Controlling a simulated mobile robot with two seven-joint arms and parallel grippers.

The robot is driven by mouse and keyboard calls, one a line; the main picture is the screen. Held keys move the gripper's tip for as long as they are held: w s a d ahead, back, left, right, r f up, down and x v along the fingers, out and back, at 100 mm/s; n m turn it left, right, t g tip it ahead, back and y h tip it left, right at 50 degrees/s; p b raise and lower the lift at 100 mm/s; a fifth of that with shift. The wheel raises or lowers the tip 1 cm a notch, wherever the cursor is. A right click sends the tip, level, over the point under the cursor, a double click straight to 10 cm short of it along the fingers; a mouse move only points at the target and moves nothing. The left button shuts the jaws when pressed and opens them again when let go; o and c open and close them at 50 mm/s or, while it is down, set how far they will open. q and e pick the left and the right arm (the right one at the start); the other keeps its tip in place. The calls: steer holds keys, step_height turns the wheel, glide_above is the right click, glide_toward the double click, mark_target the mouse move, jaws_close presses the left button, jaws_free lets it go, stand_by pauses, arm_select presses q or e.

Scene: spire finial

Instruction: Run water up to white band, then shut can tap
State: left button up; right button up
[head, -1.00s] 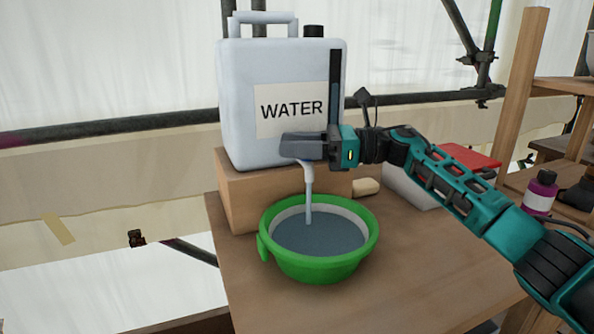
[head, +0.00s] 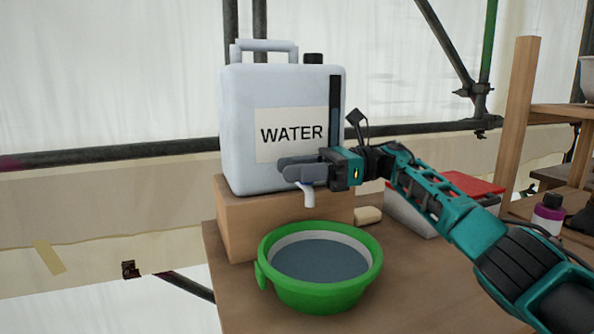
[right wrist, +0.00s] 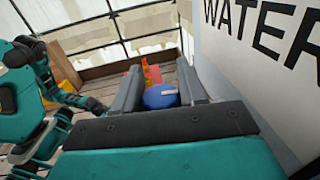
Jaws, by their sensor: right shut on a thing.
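The white water can (head: 238,130) stands on a wooden block, with its tap spout (head: 307,196) pointing down over the bowl. No stream shows below the spout. The green bowl (head: 318,297) holds grey-blue water (head: 320,262). Its surface lies at about the lower edge of the white band (head: 340,237), which shows above it. My right gripper (head: 294,170) is shut on the tap, just above the spout, and its fingers hide the tap's handle. In the right wrist view a blue rounded thing (right wrist: 160,96) shows between the fingers.
The wooden block (head: 240,225) stands on the wooden table (head: 400,300). A beige block (head: 368,215) lies behind the bowl. A white box with a red lid (head: 465,184) and a purple bottle (head: 547,215) stand at right. Scaffold poles run behind.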

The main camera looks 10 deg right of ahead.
steer(key=o, duration=1)
steer(key=shift+c, duration=0.2)
steer(key=shift+d, duration=0.1)
steer(key=d, duration=0.7)
steer(key=shift+w+p, duration=0.25)
steer(key=shift+p, duration=0.1)
steer(key=shift+d, duration=0.1)
